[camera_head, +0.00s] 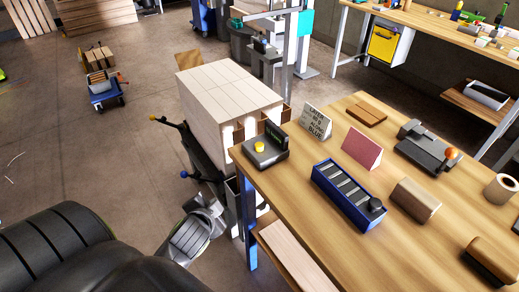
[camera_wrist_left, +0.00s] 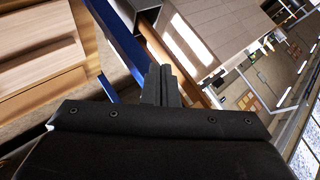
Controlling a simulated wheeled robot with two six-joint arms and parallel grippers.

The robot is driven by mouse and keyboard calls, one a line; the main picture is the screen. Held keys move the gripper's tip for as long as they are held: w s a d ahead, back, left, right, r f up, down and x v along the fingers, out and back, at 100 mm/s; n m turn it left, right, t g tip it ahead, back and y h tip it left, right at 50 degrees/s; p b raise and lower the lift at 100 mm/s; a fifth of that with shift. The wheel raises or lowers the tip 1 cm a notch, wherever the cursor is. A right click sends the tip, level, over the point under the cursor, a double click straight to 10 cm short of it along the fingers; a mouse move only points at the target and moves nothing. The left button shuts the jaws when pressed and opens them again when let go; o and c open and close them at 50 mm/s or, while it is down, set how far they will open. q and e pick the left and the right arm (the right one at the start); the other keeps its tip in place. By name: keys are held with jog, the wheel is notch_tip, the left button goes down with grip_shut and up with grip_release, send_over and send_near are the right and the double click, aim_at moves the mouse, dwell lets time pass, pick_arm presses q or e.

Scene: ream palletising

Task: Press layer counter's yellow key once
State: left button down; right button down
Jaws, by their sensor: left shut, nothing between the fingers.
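The layer counter (camera_head: 266,150) is a dark box with a raised back panel at the left corner of the wooden table. Its round yellow key (camera_head: 259,147) shows on top, with nothing touching it. My left gripper (camera_head: 218,208) is off the table's left edge, in front of and to the left of the counter, clearly apart from it. In the left wrist view its dark fingers (camera_wrist_left: 162,86) are together and empty. The counter cannot be made out in the left wrist view. My right gripper is not in view.
The table (camera_head: 300,185) holds a sign (camera_head: 316,121), a pink wedge (camera_head: 361,146), a blue tray (camera_head: 346,193) and a dark machine (camera_head: 427,149). A pale stack (camera_head: 228,92) stands behind the counter. The blue table leg (camera_head: 246,222) is near my left gripper.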

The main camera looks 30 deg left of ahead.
pick_arm(q)
jog(key=w+d+r+m+t, duration=0.1)
jog(key=w+r+m+t, duration=0.25)
jog(key=r, duration=0.45)
jog(key=w+d+r+m+t+h+b, duration=0.1)
jog(key=w+r+m+t, duration=0.1)
jog(key=r+m+t, duration=0.45)
jog(key=w+d+r+m+t, duration=0.1)
jog(key=w+r+m+t, duration=0.15)
jog(key=r, duration=0.65)
jog(key=d+r+m+t+h, duration=0.2)
jog(key=d+r+m+h, duration=0.55)
jog(key=m+h, duration=0.55)
jog(key=d+f+m+g+h, duration=0.1)
jog(key=d+m+g+h, duration=0.4)
jog(key=m, duration=0.8)
jog(key=d+m+g+h, duration=0.35)
jog(key=m+g, duration=0.45)
jog(key=m, duration=0.5)
jog(key=w+a+f+m+g+y, duration=0.1)
jog(key=w+a+f+m+y, duration=0.1)
jog(key=a+y, duration=0.5)
jog(key=w+a+f+m+g+y, duration=0.1)
jog(key=w+a+f+m+y, duration=0.1)
jog(key=w+a+m+y, duration=0.3)
jog(key=a+m+y, duration=0.2)
jog(key=a+y, duration=0.1)
jog(key=shift+f, duration=0.35)
